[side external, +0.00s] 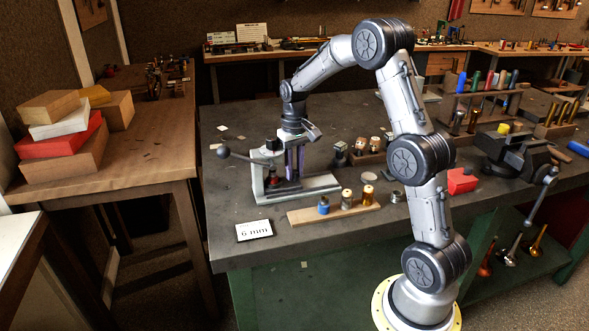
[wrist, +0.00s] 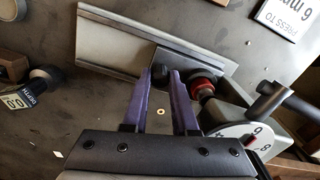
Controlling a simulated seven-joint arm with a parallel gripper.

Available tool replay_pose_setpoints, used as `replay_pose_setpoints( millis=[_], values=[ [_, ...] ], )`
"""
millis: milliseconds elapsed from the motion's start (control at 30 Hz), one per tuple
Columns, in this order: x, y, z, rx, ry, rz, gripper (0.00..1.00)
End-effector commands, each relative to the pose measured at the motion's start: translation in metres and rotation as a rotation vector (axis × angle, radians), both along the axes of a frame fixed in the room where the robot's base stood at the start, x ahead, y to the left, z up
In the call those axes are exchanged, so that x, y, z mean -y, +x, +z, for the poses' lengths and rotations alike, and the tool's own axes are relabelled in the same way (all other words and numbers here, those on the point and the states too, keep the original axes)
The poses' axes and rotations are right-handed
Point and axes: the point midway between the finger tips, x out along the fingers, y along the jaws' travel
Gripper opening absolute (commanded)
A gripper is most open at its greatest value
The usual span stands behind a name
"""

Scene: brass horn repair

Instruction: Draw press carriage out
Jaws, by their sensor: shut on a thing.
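The grey bench press (side external: 257,178) stands on the dark bench, with a lever ending in a black ball at its left. Its long pale base with rails (wrist: 112,48) crosses the top of the wrist view. My gripper (side external: 294,176) points down over the press base, to the right of the press's red-and-black ram (wrist: 205,87). In the wrist view its purple fingers (wrist: 166,76) are close together on a dark upright part of the press carriage (wrist: 160,58). The fingers and palm hide much of the carriage, so its exact position along the rails cannot be told.
A numbered white dial (wrist: 238,137) and a dark lever (wrist: 284,97) are close to my gripper. A wooden strip (side external: 334,213) with small cylinders lies in front of the press. A "6 mm" card (side external: 254,230) lies near the bench's front left corner.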

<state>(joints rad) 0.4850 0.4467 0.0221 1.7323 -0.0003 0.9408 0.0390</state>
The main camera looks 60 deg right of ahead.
Motion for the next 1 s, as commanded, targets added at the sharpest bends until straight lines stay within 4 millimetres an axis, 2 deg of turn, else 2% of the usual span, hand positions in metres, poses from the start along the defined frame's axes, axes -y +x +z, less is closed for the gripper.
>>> replay_pose_setpoints(
  millis=[900,1000],
  values=[
    [-0.0003,0.0004,0.0016,0.002,0.000,0.000,0.00],
    [0.0054,-0.0048,0.0018,0.002,0.000,-0.002,0.00]
  ],
)
